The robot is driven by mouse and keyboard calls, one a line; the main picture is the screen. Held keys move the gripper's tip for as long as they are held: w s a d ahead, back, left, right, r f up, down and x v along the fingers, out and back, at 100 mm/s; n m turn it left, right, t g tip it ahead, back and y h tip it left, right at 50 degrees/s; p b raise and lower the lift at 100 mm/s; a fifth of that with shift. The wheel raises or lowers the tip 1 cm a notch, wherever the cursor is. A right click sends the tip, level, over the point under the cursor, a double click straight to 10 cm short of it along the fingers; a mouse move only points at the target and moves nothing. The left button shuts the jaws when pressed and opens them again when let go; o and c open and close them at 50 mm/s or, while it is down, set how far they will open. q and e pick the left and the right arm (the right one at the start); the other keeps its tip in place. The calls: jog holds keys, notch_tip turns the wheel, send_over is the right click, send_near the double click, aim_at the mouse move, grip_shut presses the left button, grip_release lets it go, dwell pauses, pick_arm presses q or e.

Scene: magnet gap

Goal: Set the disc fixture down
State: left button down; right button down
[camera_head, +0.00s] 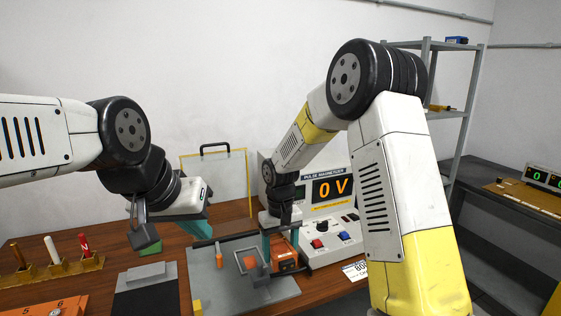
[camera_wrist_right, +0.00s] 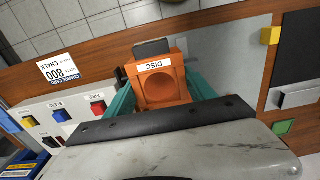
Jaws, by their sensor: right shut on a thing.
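The disc fixture is an orange block (camera_wrist_right: 160,88) with a "DISC" label and a round recess, seen in the right wrist view. It also shows in the head view (camera_head: 285,259), beside the pulse magnetizer. My right gripper (camera_wrist_right: 160,95) is shut on it, a teal finger on each side. In the head view the right gripper (camera_head: 279,240) points down at the right part of a grey plate (camera_head: 225,297). I cannot tell whether the fixture touches the surface below. My left gripper (camera_head: 198,228) hangs over the table's left half; its opening is hidden.
The pulse magnetizer (camera_head: 338,232) reads 0 V and stands close right of the fixture. A black mat (camera_head: 145,301) with a grey block (camera_head: 147,271) lies left of the plate. A clear panel (camera_head: 228,185) stands behind.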

jog(key=s+d+f+m, duration=0.1)
jog(key=d+f+m, duration=0.1)
jog(key=d, duration=0.6)
jog(key=s+d+f+m, duration=0.1)
jog(key=d+f+m, duration=0.1)
jog(key=d, duration=0.6)
jog(key=shift+s+f+m, duration=0.25)
jog(key=shift+f+m, duration=0.05)
jog(key=shift+f, duration=0.3)
